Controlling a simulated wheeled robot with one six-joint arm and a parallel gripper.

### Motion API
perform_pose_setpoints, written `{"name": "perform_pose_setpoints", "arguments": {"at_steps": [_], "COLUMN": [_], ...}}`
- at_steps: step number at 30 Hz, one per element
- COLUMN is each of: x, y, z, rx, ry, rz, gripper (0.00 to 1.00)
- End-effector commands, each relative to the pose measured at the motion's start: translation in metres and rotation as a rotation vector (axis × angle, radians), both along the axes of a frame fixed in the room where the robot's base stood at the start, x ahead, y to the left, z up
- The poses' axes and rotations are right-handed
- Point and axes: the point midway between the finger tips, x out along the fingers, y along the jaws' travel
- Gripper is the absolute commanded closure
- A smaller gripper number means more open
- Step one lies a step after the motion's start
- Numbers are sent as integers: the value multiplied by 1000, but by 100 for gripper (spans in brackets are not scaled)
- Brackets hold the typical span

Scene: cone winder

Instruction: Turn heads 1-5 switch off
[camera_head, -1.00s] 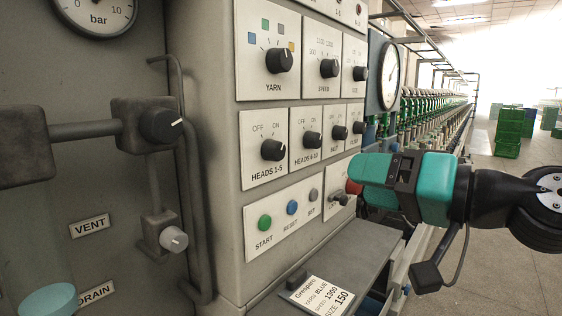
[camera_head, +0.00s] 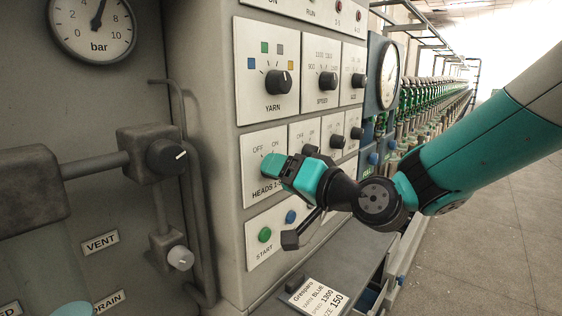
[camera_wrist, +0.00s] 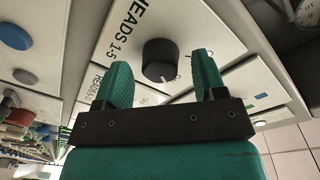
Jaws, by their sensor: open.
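The black HEADS 1-5 knob (camera_wrist: 160,58) sits on its white plate (camera_wrist: 118,40), with its label beside it in the wrist view. A light pointer mark shows on the knob's edge, but which label it faces is hard to read. My gripper (camera_wrist: 160,66) is open, with one teal finger on either side of the knob; whether they touch it I cannot tell. In the head view my gripper (camera_head: 281,166) is at the panel and hides this knob. The OFF and ON print on the plate (camera_head: 257,140) shows just above the fingers.
The HEADS 6-10 knob (camera_head: 310,151) is close to the right of my gripper. The YARN knob (camera_head: 278,82) is above. The green START button (camera_head: 264,235) and blue RESET button (camera_head: 291,217) are below. A grey shelf (camera_head: 345,260) juts out under the panel.

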Motion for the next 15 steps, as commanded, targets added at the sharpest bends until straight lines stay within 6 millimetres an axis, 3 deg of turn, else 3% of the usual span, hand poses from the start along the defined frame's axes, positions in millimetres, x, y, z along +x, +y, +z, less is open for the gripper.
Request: {"name": "perform_pose_setpoints", "arguments": {"at_steps": [11,12,15], "x": [5,5,5], "y": [7,7,6], "z": [-1,0,0], "rx": [0,0,0], "ry": [0,0,0], "rz": [0,0,0], "gripper": [36,38,61]}}
